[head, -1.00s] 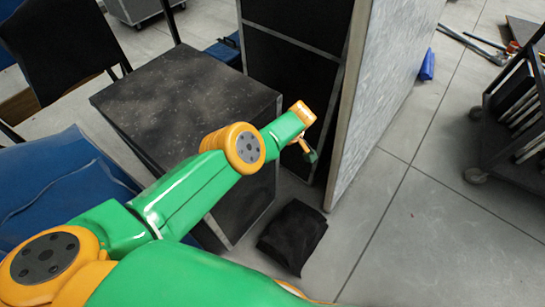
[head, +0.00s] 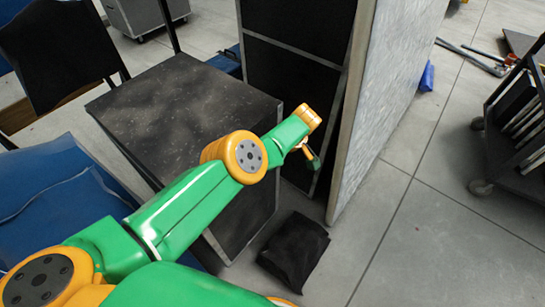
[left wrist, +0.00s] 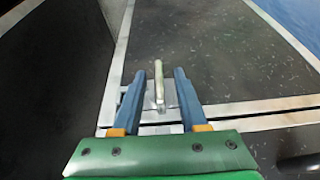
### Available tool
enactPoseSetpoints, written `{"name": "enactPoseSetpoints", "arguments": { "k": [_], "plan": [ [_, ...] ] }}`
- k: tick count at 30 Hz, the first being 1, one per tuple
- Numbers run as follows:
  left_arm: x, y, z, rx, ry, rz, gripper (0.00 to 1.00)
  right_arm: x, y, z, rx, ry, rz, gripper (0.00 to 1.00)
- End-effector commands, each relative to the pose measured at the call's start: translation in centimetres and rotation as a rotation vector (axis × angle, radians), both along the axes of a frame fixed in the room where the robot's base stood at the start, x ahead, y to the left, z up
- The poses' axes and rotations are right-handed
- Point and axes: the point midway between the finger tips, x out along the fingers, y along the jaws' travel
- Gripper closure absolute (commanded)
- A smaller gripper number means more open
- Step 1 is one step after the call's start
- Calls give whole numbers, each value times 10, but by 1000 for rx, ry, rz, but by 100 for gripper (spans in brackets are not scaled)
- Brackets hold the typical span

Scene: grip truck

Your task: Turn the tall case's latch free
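The tall case (head: 290,85) stands behind the low dark case in the head view, with black panels and silver edging. Its latch (left wrist: 158,85), a slim metal handle on a metal plate, shows in the left wrist view by a metal-edged seam. My left gripper (left wrist: 160,72) has its two blue fingers apart, one on each side of the latch handle, with a gap visible on both sides. In the head view the left gripper (head: 313,160) is small and partly hidden by its wrist; the latch cannot be made out there. My right gripper is not in view.
A large grey panel (head: 385,100) stands close right of the tall case. A low dark case (head: 185,100) lies under my left arm. A black cloth-like bundle (head: 294,248) is on the floor. A black cart (head: 515,130) stands at right; the floor between is clear.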

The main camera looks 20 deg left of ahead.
Motion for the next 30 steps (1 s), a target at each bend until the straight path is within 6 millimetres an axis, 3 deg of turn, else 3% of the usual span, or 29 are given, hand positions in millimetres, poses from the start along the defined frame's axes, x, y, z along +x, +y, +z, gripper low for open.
{"name": "enactPoseSetpoints", "arguments": {
  "k": [5,16,30],
  "plan": [
    [0,-1,4,0,-1,-1,57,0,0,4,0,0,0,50],
    [-7,-24,70,0,-1,-1,57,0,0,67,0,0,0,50],
    [-8,-26,65,0,0,0,57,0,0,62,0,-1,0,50]
  ]
}}
